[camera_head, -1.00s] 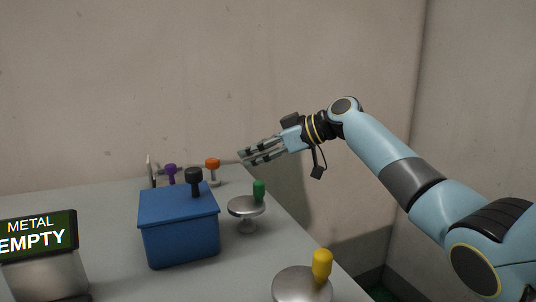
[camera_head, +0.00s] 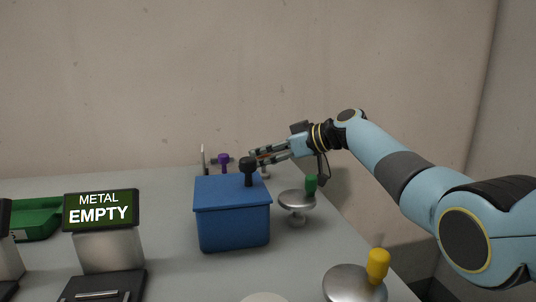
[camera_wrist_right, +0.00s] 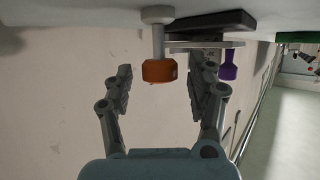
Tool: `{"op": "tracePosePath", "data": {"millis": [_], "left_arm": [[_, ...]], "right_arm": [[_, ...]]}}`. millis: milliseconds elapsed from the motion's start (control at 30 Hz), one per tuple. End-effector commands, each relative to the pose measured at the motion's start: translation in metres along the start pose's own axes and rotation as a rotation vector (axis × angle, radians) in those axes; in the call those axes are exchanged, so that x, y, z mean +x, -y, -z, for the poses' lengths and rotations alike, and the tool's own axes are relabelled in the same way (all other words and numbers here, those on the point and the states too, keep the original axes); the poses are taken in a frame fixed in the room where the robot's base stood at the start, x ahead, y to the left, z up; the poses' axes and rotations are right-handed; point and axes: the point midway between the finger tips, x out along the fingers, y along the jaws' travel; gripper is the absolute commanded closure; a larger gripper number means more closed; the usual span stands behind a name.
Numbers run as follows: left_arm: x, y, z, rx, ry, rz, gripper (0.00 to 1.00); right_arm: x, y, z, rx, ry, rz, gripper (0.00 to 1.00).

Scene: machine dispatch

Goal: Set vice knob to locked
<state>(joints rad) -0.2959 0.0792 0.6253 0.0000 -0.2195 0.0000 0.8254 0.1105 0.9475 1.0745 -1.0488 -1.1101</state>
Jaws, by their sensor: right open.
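The orange knob (camera_wrist_right: 159,71) stands on a pale metal stem and shows between the open fingers of my right gripper (camera_wrist_right: 158,85) in the right wrist view, with a gap to the finger on each side. In the head view my right gripper (camera_head: 268,156) is at the back of the table and mostly hides the orange knob. A purple knob (camera_head: 223,159) stands just left of it, by an upright grey plate (camera_head: 204,158); it also shows in the right wrist view (camera_wrist_right: 231,64). Which knob is the vice's I cannot tell. My left gripper is not in view.
A blue box (camera_head: 232,222) with a black knob (camera_head: 249,170) stands in front of the gripper. A round metal stand with a green knob (camera_head: 311,184) and another with a yellow knob (camera_head: 378,265) are to the right. A sign (camera_head: 101,209) reads "METAL EMPTY".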

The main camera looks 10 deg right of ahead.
Motion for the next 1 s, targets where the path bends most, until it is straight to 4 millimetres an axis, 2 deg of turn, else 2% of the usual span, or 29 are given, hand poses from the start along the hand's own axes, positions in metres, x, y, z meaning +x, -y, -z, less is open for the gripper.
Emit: {"op": "tracePosePath", "data": {"millis": [100,533,767,1000], "left_arm": [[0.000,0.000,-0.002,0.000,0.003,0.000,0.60],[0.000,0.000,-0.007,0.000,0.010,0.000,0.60],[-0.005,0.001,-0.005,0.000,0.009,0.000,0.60],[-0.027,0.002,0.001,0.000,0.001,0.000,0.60]], "right_arm": [[0.000,0.000,0.000,0.000,0.000,0.000,0.43],[-0.001,0.000,0.000,0.000,0.000,-0.001,0.99],[-0.001,0.000,0.001,0.008,0.000,-0.020,0.99],[-0.003,0.003,0.004,0.051,0.000,-0.124,0.99]]}}
